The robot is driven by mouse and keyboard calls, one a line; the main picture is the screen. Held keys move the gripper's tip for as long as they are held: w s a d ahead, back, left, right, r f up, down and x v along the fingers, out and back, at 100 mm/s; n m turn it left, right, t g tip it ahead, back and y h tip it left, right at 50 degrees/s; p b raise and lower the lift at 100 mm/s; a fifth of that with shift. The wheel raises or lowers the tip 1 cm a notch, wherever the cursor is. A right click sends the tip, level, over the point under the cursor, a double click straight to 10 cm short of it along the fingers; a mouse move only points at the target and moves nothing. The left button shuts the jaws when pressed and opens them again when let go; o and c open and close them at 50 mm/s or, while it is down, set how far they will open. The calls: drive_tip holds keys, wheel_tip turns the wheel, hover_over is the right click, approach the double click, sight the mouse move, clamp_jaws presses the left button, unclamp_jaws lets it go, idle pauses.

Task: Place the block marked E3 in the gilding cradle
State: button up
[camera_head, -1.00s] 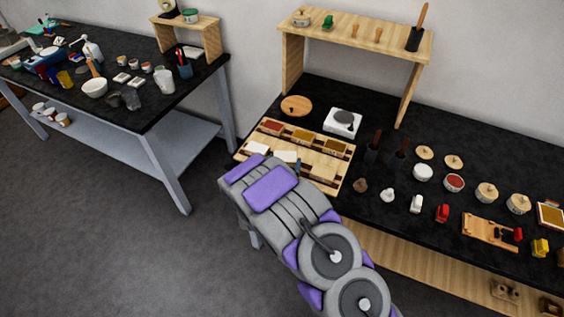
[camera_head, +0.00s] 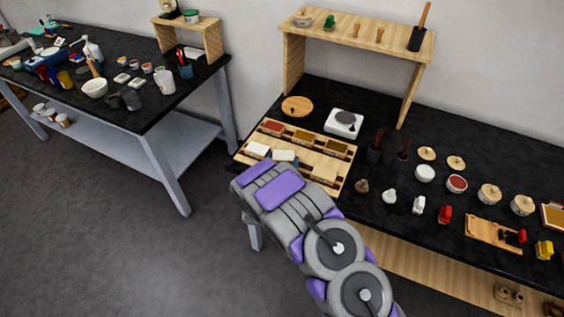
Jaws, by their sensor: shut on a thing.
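The wide wooden tray (camera_head: 342,182) lies at the left end of the right-hand black table. It has red, gold and brown patches along its back row. Pale blocks (camera_head: 258,150) sit along its front, and a tan one (camera_head: 325,173) is further right. No marking, E3 included, can be read at this size. My gripper (camera_head: 268,174) is at the tray's front edge, at the end of my grey and purple arm. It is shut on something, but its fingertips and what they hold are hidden. A small blue patch shows below a pale block (camera_head: 284,155). I cannot identify the gilding cradle.
Behind the tray are a round wooden board (camera_head: 297,106), a white scale-like device (camera_head: 343,122) and a wooden shelf (camera_head: 360,32). Dark upright holders, jars and small coloured items stand to the right. A cluttered second table (camera_head: 150,118) stands left across a floor gap.

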drive_tip(key=o, duration=0.7)
drive_tip(key=s+a+r+p, duration=0.1)
drive_tip(key=s, duration=1)
drive_tip(key=shift+s+r+p, duration=0.35)
drive_tip(key=shift+s+r, duration=0.05)
drive_tip(key=shift+a, duration=0.1)
